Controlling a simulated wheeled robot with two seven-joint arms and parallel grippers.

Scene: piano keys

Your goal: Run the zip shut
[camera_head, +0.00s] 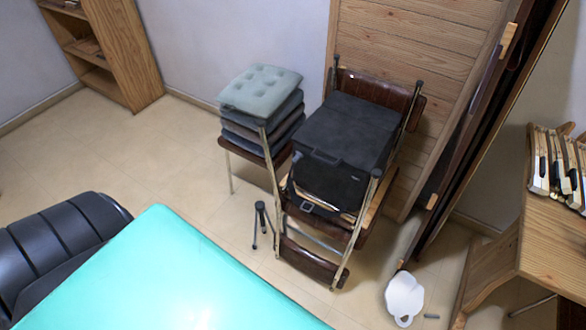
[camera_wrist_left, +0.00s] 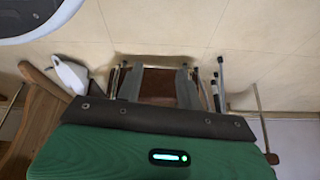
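No zip can be made out in either view. A black soft-looking box or bag (camera_head: 345,135) sits on a stack of folding chairs in the head view, with a strap and buckle low on its front. Any zip on it is too small to see. My left gripper (camera_wrist_left: 158,70) shows in the left wrist view as two grey fingers standing apart, with nothing between them. A brown chair panel (camera_wrist_left: 157,83) lies beyond the fingers. Neither gripper shows in the head view, and my right gripper is in no view.
Stacked cushions (camera_head: 260,92) stand beside the box. A small black tripod (camera_head: 262,225) and a white object (camera_head: 404,298) are on the floor. A wooden desk with piano keys (camera_head: 556,168) is at right.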

